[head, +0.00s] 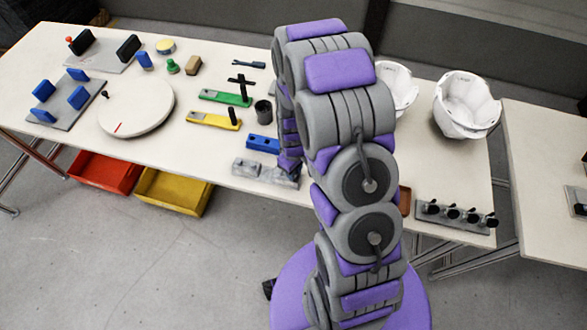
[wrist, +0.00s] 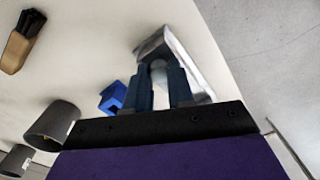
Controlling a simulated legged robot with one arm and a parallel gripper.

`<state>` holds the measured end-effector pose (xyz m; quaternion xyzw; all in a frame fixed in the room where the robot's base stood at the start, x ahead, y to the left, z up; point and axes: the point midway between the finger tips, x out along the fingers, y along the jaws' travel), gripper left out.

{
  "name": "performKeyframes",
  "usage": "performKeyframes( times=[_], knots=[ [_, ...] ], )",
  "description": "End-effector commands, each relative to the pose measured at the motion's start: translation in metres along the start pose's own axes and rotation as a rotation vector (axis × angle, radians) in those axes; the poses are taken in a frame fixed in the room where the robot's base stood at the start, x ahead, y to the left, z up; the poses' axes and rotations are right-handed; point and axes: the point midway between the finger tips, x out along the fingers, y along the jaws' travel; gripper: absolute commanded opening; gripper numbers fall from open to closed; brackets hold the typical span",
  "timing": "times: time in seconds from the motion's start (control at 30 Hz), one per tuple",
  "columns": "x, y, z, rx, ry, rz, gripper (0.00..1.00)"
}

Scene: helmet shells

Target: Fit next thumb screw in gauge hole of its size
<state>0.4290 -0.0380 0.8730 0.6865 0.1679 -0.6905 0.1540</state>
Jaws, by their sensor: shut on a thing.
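My gripper (wrist: 162,85) shows in the wrist view with both fingers closed around a small pale grey rounded piece (wrist: 158,70); I cannot tell for sure that it is a thumb screw. A silvery metal block (wrist: 185,62) lies just beyond the fingertips; contact is unclear. In the head view my arm hides the gripper, beside a grey metal block (head: 246,167) at the table's front edge. Several black-headed thumb screws (head: 453,213) stand in a grey rack at the right. A blue block with holes (head: 262,143) lies just behind the metal block.
A green bar (head: 222,97) and a yellow bar (head: 210,120) each carry a black upright piece. A dark cup (head: 263,112) stands near them. White helmet shells (head: 466,105) are at back right. A round turntable (head: 136,107) stands left. Red and yellow bins (head: 172,192) sit below.

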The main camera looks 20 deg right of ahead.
Motion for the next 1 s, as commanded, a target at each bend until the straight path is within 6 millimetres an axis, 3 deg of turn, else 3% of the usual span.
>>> performKeyframes(
  times=[0.5,0.53,0.8,1.0],
  knots=[
    [0.0032,0.0,-0.0001,0.0,0.0,0.0,0.0],
    [0.0032,0.0,-0.0001,0.0,0.0,0.0,0.26],
    [0.0032,0.0,0.0,0.0,0.0,0.0,0.51],
    [0.0032,0.0,0.0,0.0,0.0,0.0,0.52]
  ],
)
